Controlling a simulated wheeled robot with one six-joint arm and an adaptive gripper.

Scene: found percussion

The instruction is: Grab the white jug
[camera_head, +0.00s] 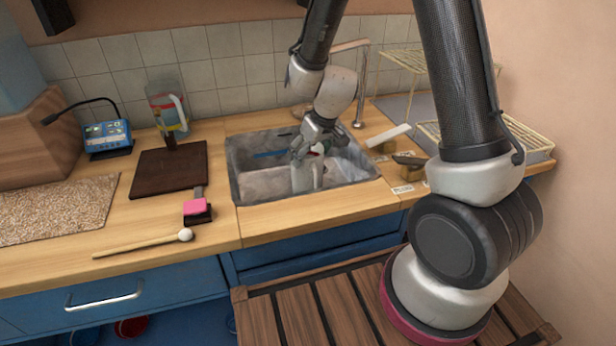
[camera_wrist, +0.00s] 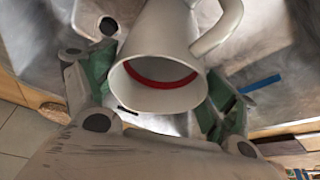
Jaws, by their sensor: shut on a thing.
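The white jug (camera_head: 303,178) stands in the grey sink (camera_head: 235,172), partly hidden by my gripper (camera_head: 314,150) in the head view. In the wrist view the jug (camera_wrist: 160,48) lies between my two green-padded fingers (camera_wrist: 158,92), its mouth towards the camera. A red band shows inside its mouth, and its handle is at the upper right. My gripper is shut on the jug. The jug's base is not clear in either view.
A blue strip (camera_head: 270,154) lies in the sink. A tap (camera_head: 361,85) rises behind it. A dark board (camera_head: 165,168), a clear pitcher (camera_head: 165,100) and a mallet (camera_head: 145,244) are left of the sink. A white block (camera_head: 388,135) and wire racks (camera_head: 500,125) are right.

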